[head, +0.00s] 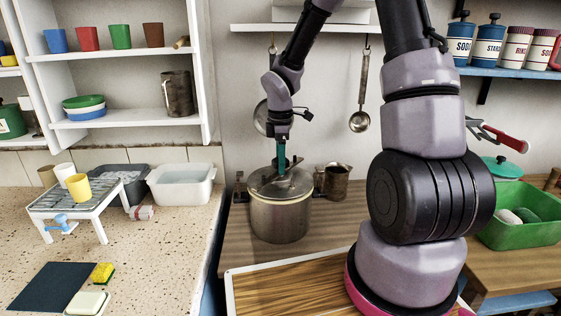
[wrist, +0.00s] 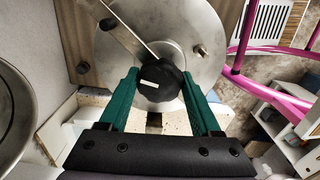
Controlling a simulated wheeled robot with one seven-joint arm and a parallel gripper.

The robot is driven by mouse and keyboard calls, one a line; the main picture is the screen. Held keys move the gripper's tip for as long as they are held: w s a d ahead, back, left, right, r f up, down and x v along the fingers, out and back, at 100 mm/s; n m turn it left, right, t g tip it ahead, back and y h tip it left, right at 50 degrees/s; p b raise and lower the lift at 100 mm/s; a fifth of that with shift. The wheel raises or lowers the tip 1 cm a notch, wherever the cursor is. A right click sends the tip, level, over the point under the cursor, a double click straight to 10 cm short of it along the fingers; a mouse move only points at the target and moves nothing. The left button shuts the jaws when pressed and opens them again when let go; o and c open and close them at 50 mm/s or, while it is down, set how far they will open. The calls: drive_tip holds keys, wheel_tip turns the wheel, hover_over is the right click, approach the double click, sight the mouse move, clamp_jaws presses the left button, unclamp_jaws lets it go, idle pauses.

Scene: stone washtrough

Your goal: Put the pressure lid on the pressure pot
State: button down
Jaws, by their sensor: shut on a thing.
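The pressure pot (head: 280,218) is a metal pot standing on the wooden counter, left of my arm in the head view. The pressure lid (head: 263,184) is a round metal lid at the pot's top. In the wrist view the lid (wrist: 196,30) shows its flat face, a metal bar and a black knob. My gripper (head: 281,168) points down over the lid. In the wrist view its green fingers (wrist: 157,88) are shut on the black knob. I cannot tell whether the lid is seated or just above the rim. The lid hides the pot's inside.
A metal mug (head: 334,182) stands close right of the pot. A ladle (head: 360,118) hangs on the wall behind. A green tub (head: 510,228) is at the right. A white rack (head: 68,200) and a white basin (head: 181,185) are on the left counter. The wooden board in front is clear.

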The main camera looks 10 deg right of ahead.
drive_tip(key=shift+f, duration=0.15)
idle(0.3)
unclamp_jaws()
drive_tip(key=shift+r, duration=3.5)
